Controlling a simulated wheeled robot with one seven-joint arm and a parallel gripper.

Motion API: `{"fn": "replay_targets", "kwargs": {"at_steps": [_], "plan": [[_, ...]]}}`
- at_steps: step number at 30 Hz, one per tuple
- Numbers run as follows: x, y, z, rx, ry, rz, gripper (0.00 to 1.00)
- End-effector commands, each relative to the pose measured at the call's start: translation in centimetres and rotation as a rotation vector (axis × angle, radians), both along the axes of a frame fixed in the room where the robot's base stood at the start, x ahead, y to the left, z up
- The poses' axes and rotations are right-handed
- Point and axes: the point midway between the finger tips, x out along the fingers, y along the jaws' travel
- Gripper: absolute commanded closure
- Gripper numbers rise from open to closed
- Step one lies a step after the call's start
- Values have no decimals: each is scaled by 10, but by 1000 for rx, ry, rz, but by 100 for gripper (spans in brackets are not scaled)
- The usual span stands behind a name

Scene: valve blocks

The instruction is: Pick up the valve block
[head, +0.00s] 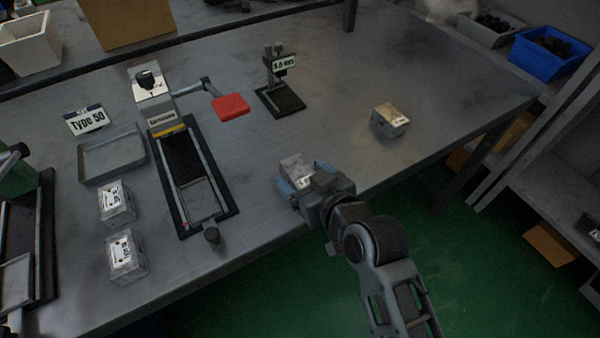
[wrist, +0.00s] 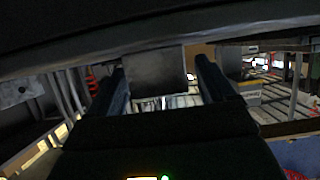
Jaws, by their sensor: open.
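A grey valve block (head: 296,168) with a white label is near the front edge of the table in the head view. My gripper (head: 304,177) is at this block, with its blue fingers on either side. In the wrist view the block (wrist: 157,72) shows as a plain grey face between the two dark fingers of my gripper (wrist: 161,75). The fingers are open, with a narrow gap visible beside the right one. Whether the block rests on the table is hard to tell. Another block (head: 390,121) with a yellowish top stands farther right.
Two labelled blocks (head: 116,203) (head: 126,258) stand at the left of the table (head: 250,205). A fixture with a red pad (head: 231,106) and a black-based stand (head: 280,101) are behind my gripper. A shallow tray (head: 112,155) lies left. Bare tabletop surrounds the yellowish block.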

Motion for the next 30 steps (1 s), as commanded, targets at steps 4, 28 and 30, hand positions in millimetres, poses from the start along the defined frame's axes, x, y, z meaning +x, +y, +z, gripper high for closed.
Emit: {"fn": "replay_targets", "kwargs": {"at_steps": [4, 28, 30], "plan": [[0, 0, 0, 0, 0, 0, 17], [0, 0, 0, 0, 0, -1, 88], [1, 0, 1, 1, -3, -1, 90]]}}
